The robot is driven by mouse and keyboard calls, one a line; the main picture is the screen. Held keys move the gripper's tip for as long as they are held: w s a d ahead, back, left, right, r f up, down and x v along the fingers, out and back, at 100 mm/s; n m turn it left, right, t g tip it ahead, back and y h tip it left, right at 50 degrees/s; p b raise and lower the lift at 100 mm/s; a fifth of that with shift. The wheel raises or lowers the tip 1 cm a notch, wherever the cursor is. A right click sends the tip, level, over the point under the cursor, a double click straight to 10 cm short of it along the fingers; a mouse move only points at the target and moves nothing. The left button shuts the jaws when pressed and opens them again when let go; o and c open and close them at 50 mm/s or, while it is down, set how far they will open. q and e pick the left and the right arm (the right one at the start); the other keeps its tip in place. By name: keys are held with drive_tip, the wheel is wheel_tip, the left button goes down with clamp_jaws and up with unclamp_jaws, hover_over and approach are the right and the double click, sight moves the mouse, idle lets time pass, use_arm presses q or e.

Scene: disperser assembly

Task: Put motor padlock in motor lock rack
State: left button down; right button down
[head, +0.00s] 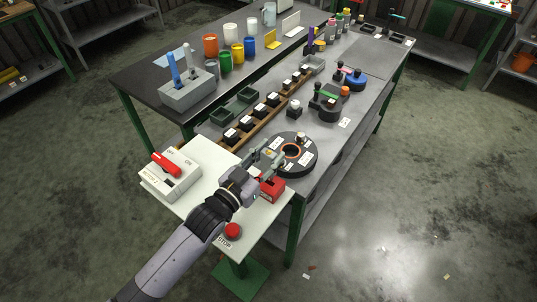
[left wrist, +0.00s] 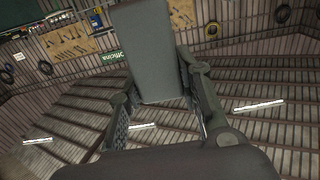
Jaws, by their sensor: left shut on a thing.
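My left gripper (head: 266,155) is above the front end of the bench, beside the round black fixture. In the left wrist view the fingers (left wrist: 160,105) are shut on a dark grey-green block (left wrist: 155,50); I cannot tell whether it is the padlock. A red box (head: 271,187) with a white label stands on the white table, just right of my left wrist, which partly covers it. It may be the motor lock rack. My right gripper is not in view.
A white switch box (head: 170,177) with a red lever (head: 165,164) stands on the white table (head: 205,206). A red STOP button (head: 233,230) is at the front. The black round fixture (head: 302,168) and a wooden rack (head: 262,116) of dark blocks are on the grey bench.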

sight(266, 170)
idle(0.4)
use_arm(q)
drive_tip(key=shift+f+b, duration=1.55)
drive_tip(key=shift+f, duration=0.7)
drive_tip(key=c, duration=1.1)
unclamp_jaws()
wheel_tip(266, 170, up, 10)
drive_tip(key=shift+r, duration=0.1)
